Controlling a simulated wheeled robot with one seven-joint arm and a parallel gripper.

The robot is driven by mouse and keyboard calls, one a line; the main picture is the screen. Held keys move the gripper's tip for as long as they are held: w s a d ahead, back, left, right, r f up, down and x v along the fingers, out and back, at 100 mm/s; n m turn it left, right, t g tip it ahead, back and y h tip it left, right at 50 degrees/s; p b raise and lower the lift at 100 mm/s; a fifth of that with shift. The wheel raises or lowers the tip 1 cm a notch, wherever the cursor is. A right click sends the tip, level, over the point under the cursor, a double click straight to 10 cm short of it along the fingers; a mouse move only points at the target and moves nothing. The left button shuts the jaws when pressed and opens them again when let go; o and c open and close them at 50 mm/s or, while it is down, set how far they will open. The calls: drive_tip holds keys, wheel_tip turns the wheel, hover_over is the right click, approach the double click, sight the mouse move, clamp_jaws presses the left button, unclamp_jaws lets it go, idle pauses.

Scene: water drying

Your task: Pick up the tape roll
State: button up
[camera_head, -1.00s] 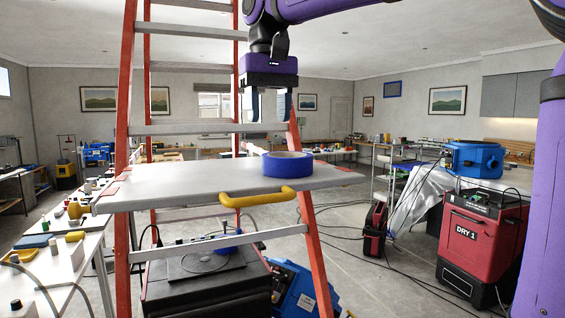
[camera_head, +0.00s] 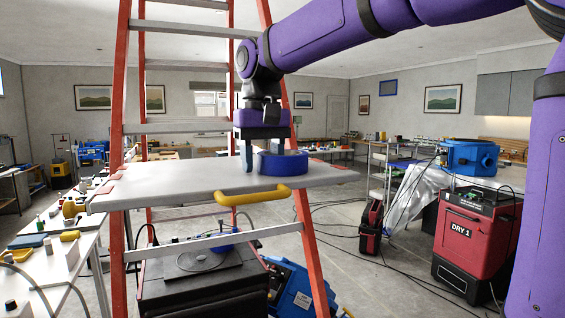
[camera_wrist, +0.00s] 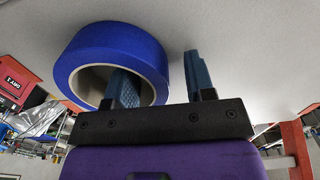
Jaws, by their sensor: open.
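The blue tape roll (camera_head: 283,164) lies flat on the grey platform (camera_head: 150,184) of the orange ladder, near its right part. My gripper (camera_head: 262,158) is lowered over the platform at the roll and points down. Its jaws are open. In the wrist view, one finger of my gripper (camera_wrist: 157,82) is inside the hole of the tape roll (camera_wrist: 108,52), and the other finger is outside, beside the roll's wall. A gap shows between the outer finger and the roll. Whether the inner finger touches the roll's core cannot be told.
A yellow handle (camera_head: 250,196) sticks out at the platform's front edge. The platform's left part is bare. A red dryer (camera_head: 478,240) stands on the floor at right.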

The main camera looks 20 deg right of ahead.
clamp_jaws()
drive_tip(key=shift+r, duration=0.1)
